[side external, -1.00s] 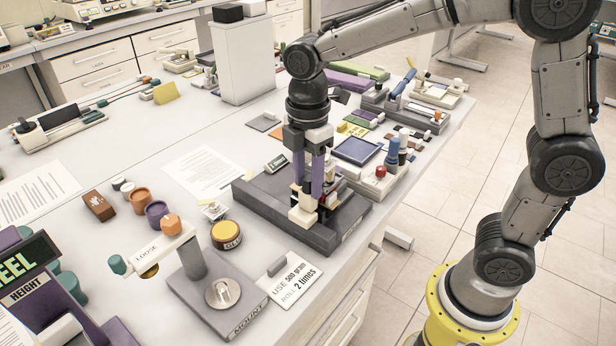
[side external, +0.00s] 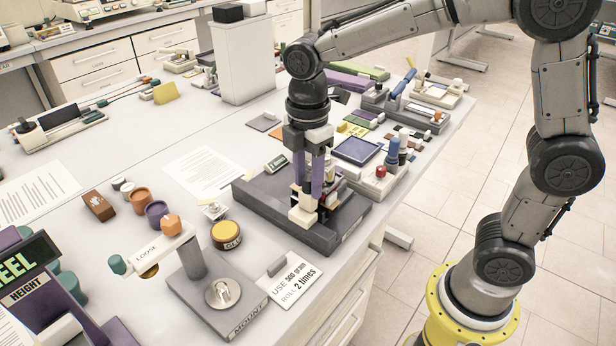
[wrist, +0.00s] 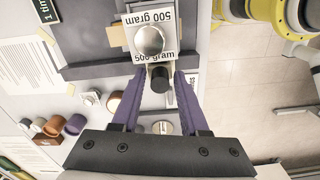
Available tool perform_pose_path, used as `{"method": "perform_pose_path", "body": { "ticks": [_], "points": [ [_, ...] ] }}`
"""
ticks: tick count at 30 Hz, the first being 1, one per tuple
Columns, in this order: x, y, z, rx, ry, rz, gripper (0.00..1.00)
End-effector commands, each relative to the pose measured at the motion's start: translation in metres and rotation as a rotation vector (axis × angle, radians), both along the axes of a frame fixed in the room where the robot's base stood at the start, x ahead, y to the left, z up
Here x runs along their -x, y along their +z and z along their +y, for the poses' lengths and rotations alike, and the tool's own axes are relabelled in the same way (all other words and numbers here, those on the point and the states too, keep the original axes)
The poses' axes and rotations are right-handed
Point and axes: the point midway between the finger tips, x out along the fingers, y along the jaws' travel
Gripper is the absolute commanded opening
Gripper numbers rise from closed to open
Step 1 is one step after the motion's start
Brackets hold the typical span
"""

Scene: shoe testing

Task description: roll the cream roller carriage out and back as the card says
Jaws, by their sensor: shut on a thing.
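The cream roller carriage (side external: 303,214) sits on the dark grey rolling bed (side external: 262,205), near its front edge. My gripper (wrist: 160,80) has purple fingers that reach down to the carriage. It is shut on the carriage's dark knob (wrist: 160,84), seen between the fingertips in the wrist view. A silver-topped weight (wrist: 149,40) with "500 gram" labels rides on the carriage just beyond the knob. A small counter (wrist: 45,10) beside the bed reads "1 time"; it also shows in the side view (side external: 276,163). The card (side external: 296,281) reads "USE 500 gram, ROLL 2 times". The roller itself is hidden.
A grey mount block (side external: 212,300) with a post stands in front of the bed. A round yellow-and-brown tin (side external: 226,235) and several coloured knobs lie to the left. Blue and red-topped pieces (side external: 392,150) stand close on the right. The table edge is near.

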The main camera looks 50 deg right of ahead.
Motion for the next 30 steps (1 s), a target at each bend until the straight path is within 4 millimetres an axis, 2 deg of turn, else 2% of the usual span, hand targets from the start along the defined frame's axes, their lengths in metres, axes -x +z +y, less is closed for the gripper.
{"method": "perform_pose_path", "body": {
  "ticks": [17, 23, 30],
  "points": [
    [-0.004, 0.002, 0.000, -0.002, -0.005, -0.005, 0.00],
    [-0.027, 0.002, 0.000, -0.002, -0.006, -0.005, 0.00],
    [-0.078, 0.001, 0.000, -0.003, -0.007, -0.008, 0.00]
  ]
}}
